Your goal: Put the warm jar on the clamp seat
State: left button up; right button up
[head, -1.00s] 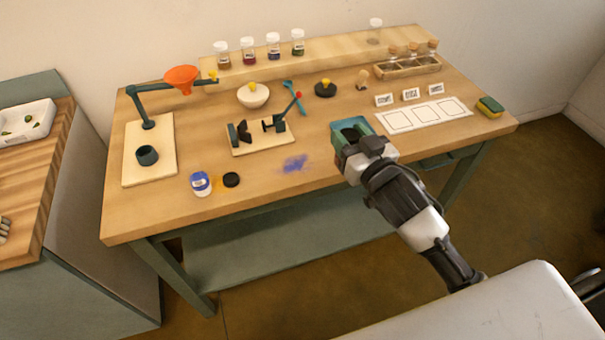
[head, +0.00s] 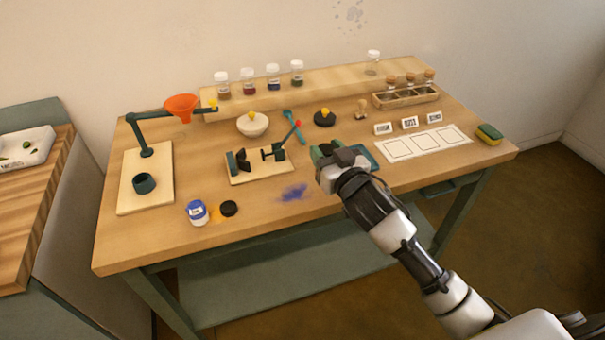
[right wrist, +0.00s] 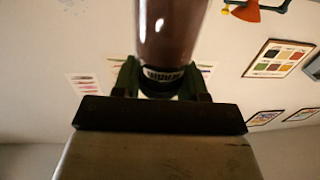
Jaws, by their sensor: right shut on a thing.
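My right gripper (head: 323,153) is above the table, to the right of the clamp and in front of the black-lidded dish. In the right wrist view, its green fingers are shut on a glass jar (right wrist: 172,35) with dull reddish-brown contents and a printed label near the fingers. In the head view, the gripper hides the jar. The clamp (head: 270,152), with dark jaws and a red-tipped lever, stands on a pale wooden base (head: 262,178). Nothing shows between its jaws. My left gripper is not in view.
A teal tray (head: 369,154) lies just right of the gripper. A white bowl (head: 252,125) stands behind the clamp. Several jars line the back shelf.

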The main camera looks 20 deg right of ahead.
jog(key=w+a+f, duration=0.1)
jog(key=f, duration=0.1)
jog(key=a+f, duration=0.2)
jog(key=w+a+f, duration=0.1)
jog(key=f, duration=0.1)
jog(key=shift+w+a+f, duration=0.3)
jog(key=shift+w+f, duration=0.05)
jog(key=shift+f, duration=0.2)
jog(key=o, duration=1.1)
jog(key=shift+f, duration=0.1)
jog(key=s+d+b, duration=0.2)
jog(key=s, duration=0.8)
jog(key=shift+s, duration=0.4)
